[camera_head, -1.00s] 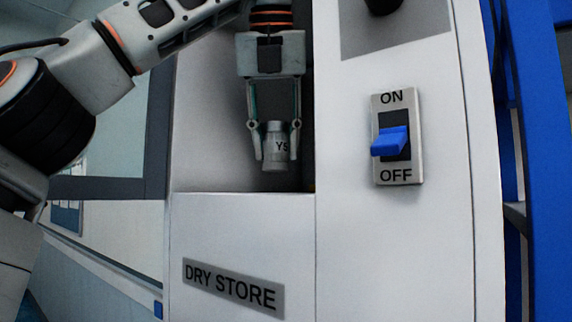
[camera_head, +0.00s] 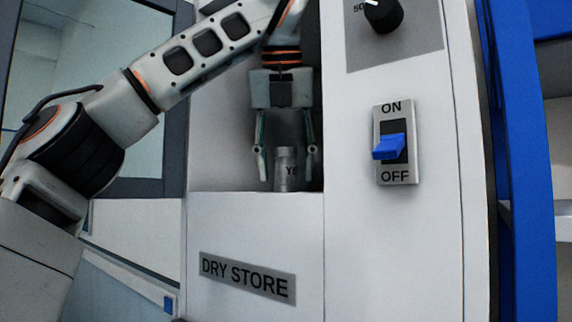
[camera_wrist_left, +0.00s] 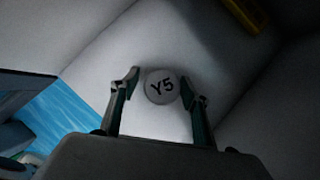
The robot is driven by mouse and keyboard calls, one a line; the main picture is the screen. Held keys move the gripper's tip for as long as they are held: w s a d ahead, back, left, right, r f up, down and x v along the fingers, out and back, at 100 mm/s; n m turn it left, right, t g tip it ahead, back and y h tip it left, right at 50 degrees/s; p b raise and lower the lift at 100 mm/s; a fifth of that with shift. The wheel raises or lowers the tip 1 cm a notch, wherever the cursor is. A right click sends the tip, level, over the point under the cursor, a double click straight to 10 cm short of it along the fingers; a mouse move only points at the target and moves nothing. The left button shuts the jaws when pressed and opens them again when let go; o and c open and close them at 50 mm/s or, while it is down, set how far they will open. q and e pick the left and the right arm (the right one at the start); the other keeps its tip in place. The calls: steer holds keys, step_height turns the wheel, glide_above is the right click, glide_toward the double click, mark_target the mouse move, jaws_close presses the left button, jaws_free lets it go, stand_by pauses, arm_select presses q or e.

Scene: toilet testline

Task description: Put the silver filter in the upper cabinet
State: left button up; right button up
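The silver filter (camera_head: 286,170) is a small upright cylinder marked Y5. It stands in the open compartment (camera_head: 217,150) above the "DRY STORE" label, its base partly hidden by the front edge. My left gripper (camera_head: 287,162) points down over the filter with a finger on each side. The fingers are open, with a gap to the filter on both sides. In the left wrist view the filter's round top (camera_wrist_left: 162,87) shows between the spread fingertips, apart from both. My right gripper is not in view.
A white panel with a blue ON/OFF switch (camera_head: 394,145) and a black knob (camera_head: 383,14) is to the right. The compartment's side walls are close to the gripper. A yellow object (camera_wrist_left: 246,14) shows in the left wrist view. A blue frame (camera_head: 525,150) stands at far right.

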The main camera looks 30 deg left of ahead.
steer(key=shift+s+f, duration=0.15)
arm_select(q)
steer(key=shift+s+d+r, duration=0.15)
steer(key=shift+s+r, duration=0.1)
steer(key=shift+r, duration=0.3)
steer(key=v, duration=0.4)
steer(key=shift+s+d, duration=0.15)
steer(key=shift+s, duration=0.1)
steer(key=s+d, duration=0.5)
steer(key=s, duration=0.5)
steer(key=shift+d+b, duration=0.25)
steer(key=shift+b, duration=0.1)
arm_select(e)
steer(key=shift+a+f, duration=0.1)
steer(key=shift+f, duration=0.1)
arm_select(q)
steer(key=shift+f, duration=0.1)
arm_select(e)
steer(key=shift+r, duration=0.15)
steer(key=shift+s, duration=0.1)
